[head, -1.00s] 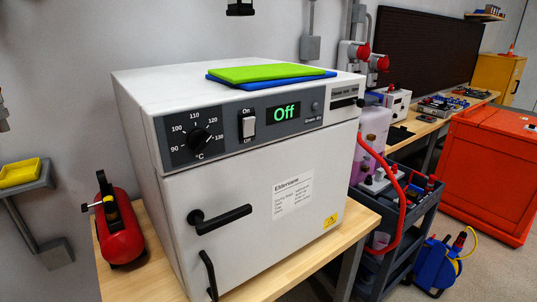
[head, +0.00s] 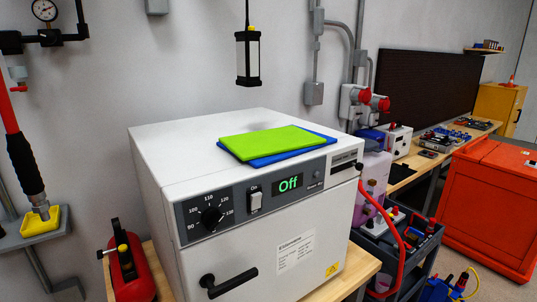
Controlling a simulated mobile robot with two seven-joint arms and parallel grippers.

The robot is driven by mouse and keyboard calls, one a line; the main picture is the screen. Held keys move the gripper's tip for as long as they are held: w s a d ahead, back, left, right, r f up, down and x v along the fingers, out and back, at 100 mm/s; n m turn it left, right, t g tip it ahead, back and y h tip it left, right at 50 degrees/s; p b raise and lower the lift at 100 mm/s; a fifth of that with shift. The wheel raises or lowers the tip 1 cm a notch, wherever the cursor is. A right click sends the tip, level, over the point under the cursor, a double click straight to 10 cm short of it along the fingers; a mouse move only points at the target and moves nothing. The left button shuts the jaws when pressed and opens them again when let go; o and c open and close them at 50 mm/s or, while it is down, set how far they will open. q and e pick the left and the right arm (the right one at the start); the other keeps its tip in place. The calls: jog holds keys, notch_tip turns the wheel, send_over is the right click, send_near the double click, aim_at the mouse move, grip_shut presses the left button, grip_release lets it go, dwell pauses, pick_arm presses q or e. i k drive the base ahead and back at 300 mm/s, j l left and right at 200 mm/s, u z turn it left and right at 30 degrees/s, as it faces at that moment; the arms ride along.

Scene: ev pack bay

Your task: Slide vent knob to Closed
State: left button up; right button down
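The white oven (head: 165,215) stands on a wooden bench, with a grey control panel along its upper front. At the panel's right end is a small labelled vent plate (head: 345,158) with a dark slot below it. The black vent knob (head: 360,166) sits at the slot's right end. The plate's lettering is too small to read. Neither of my grippers is in view.
A green board and a blue board (head: 275,145) lie on the oven top. The door handle (head: 228,283) is below the panel. A red hose (head: 378,200) hangs right of the vent plate. A black-framed lamp-like fixture (head: 247,57) hangs above. A red canister (head: 130,270) stands left.

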aim_at(358, 166)
jog(key=k+j+z, duration=0.1)
jog(key=j, duration=0.4)
jog(key=j+z, duration=0.1)
jog(key=j, duration=0.35)
jog(key=k+j+z, duration=0.1)
jog(key=j, duration=0.35)
jog(key=k, duration=0.1)
